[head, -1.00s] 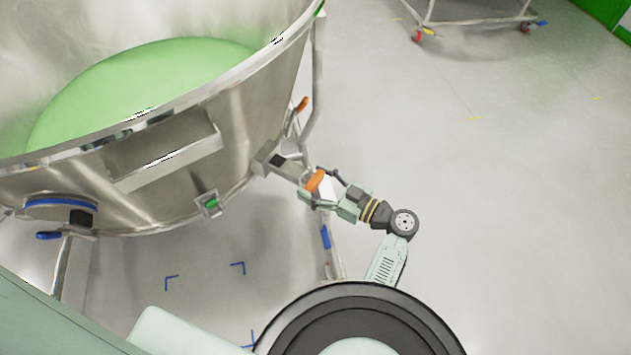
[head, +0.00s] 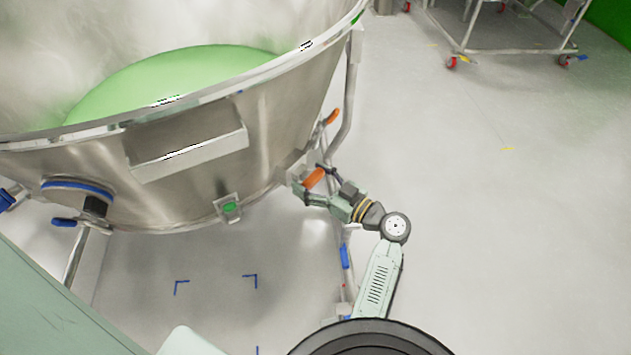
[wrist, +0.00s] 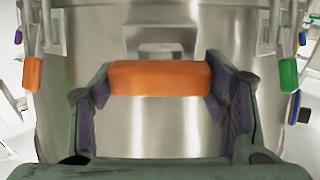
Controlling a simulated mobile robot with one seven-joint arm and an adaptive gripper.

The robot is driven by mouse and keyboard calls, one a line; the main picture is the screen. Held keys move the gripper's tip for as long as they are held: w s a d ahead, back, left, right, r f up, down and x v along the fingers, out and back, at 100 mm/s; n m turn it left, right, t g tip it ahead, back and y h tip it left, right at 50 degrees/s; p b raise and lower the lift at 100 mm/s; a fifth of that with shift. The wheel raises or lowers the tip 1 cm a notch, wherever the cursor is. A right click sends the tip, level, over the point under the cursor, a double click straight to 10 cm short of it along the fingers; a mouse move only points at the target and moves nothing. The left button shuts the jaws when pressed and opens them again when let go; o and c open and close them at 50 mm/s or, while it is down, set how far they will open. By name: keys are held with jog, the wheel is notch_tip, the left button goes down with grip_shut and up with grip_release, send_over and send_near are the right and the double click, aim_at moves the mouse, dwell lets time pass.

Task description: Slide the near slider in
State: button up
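The near slider ends in an orange handle (head: 315,178), on the right side of the big steel bowl (head: 285,130) in the head view. Little of its grey bar shows between handle and bowl wall. My gripper (head: 318,183) is at this handle. In the wrist view the handle (wrist: 160,78) lies crosswise between my two fingers (wrist: 160,95), each finger pad against one end. A steel bracket (wrist: 160,40) on the bowl wall shows just behind the handle.
Another orange handle (head: 332,117) sits farther back on the bowl, beside a steel leg (head: 348,95). A green-marked bracket (head: 230,207) is on the bowl's front. A wheeled steel frame (head: 500,45) stands at the back right. The floor (head: 480,230) on the right is clear.

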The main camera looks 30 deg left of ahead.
jog(key=o, duration=0.4)
jog(key=s+d, duration=0.2)
jog(key=d, duration=0.9)
jog(key=shift+s+d, duration=0.15)
jog(key=shift+d, duration=0.25)
